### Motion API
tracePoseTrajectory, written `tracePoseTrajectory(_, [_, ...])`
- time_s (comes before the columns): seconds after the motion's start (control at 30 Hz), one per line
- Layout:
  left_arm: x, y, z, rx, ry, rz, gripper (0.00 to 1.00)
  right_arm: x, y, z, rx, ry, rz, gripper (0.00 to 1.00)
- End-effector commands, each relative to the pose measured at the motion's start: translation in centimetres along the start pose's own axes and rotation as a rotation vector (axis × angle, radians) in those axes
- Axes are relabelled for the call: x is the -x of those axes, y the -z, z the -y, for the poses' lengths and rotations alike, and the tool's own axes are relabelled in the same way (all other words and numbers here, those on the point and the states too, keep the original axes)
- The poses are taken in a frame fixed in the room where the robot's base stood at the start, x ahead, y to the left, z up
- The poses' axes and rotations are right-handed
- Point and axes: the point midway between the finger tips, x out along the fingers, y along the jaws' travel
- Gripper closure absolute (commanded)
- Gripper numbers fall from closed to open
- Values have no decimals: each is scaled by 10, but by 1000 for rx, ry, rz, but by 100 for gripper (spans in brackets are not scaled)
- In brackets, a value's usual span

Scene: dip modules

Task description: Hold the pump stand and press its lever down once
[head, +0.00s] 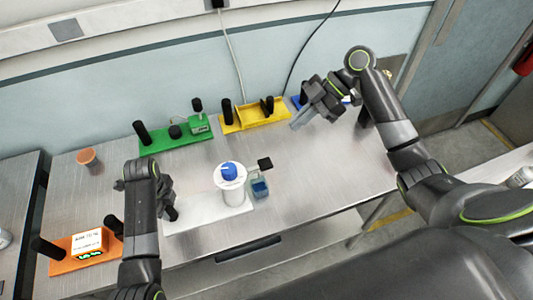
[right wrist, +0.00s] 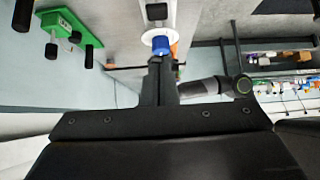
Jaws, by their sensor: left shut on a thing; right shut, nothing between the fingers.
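The pump stand (head: 205,210) is a white base near the table's front edge, carrying a white cylinder (head: 231,191) with a blue cap (head: 228,169). A black square pad (head: 264,164), which looks like the lever's end, sticks out right of the cylinder. My left gripper (head: 168,206) is at the base's left end, shut on the stand's dark post, which it mostly hides. My right gripper (head: 299,122) is shut and empty, above the table to the right of and behind the pump. In the right wrist view its closed fingers (right wrist: 167,82) partly cover the blue cap (right wrist: 161,45).
A small blue container (head: 260,188) stands right beside the pump. Green (head: 176,140) and yellow (head: 255,117) stands with black posts line the table's back. An orange stand (head: 85,245) is at the front left, and an orange-brown disc (head: 87,156) lies behind it. The table's right side is clear.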

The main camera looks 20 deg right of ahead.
Motion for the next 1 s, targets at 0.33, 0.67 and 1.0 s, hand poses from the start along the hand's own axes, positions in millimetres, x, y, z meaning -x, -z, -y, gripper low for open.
tracePoseTrajectory(0.33, [0,0,0,-1,-1,-1,100,-20,0,0,-4,1,-3,100])
tracePoseTrajectory(0.67, [0,0,0,-1,-1,-1,100,-87,0,0,-6,2,-4,100])
tracePoseTrajectory(1.0, [0,0,0,0,-1,-1,100,-125,-25,0,-6,0,1,100])
